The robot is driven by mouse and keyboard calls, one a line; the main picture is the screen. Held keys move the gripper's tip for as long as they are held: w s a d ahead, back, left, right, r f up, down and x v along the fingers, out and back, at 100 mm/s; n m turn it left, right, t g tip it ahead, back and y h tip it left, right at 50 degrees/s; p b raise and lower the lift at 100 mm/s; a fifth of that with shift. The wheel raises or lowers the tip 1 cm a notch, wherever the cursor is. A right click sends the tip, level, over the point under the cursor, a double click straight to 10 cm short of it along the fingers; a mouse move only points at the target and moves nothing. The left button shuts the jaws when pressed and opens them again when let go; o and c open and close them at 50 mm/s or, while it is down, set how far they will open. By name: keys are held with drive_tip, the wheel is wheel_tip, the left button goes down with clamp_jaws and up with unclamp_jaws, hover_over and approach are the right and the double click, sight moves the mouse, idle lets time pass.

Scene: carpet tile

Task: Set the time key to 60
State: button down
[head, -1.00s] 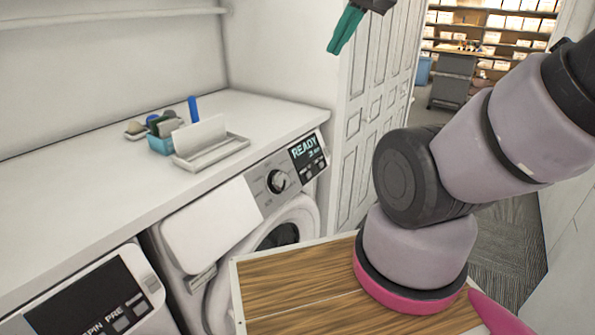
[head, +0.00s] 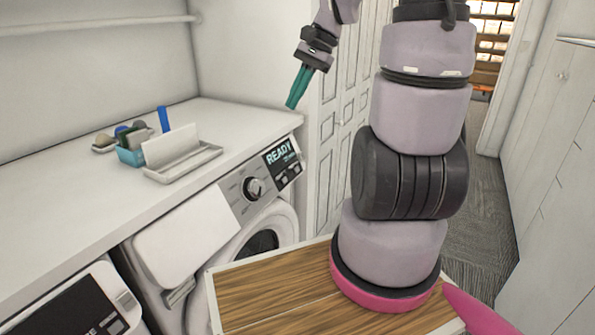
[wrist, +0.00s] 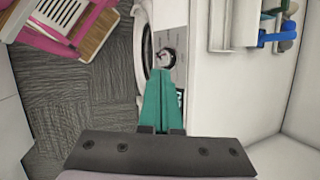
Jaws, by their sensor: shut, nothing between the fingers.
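The washing machine's control panel (head: 262,183) is in the middle of the head view, with a round dial (head: 254,187) and a dark display (head: 281,160) that reads READY and a smaller line I cannot read surely. Small keys sit below the display; their labels are too small to read. My gripper (head: 291,106) has teal fingers, shut and empty, pointing down above the counter's right end, apart from the panel. In the wrist view the fingers (wrist: 161,90) reach toward the dial (wrist: 166,58) and cover much of the display and keys.
A white counter (head: 90,205) runs above the machines and holds a white tray (head: 185,164) and a blue caddy (head: 130,156) with brushes. A second machine's panel (head: 75,312) is at lower left. A panelled door (head: 338,120) stands behind my gripper.

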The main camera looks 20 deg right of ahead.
sight(297, 170)
drive_tip(key=w+d+f+m+t+y, duration=0.3)
drive_tip(key=d+f+m+t, duration=0.2)
drive_tip(key=f+m, duration=0.3)
drive_tip(key=w+d+f+m+t+y, duration=0.3)
drive_tip(key=f+m, duration=0.5)
drive_tip(key=f, duration=0.3)
drive_tip(key=w+d+f+m+t+y, duration=0.3)
drive_tip(key=w+d+f+m+t, duration=0.2)
drive_tip(key=d+f+m+t, duration=0.2)
wheel_tip(297, 170, down, 2)
drive_tip(key=shift+w+d+f+m, duration=0.15)
drive_tip(key=shift+d+f+m, duration=0.1)
drive_tip(key=shift+d+m, duration=0.6)
drive_tip(key=w+a+f, duration=0.4)
drive_tip(key=w, duration=0.2)
drive_tip(key=shift+a, duration=0.4)
drive_tip(key=shift+w, duration=0.15)
drive_tip(key=shift+w+a+f, duration=0.15)
drive_tip(key=shift+w+a, duration=0.05)
drive_tip(key=shift+w, duration=0.05)
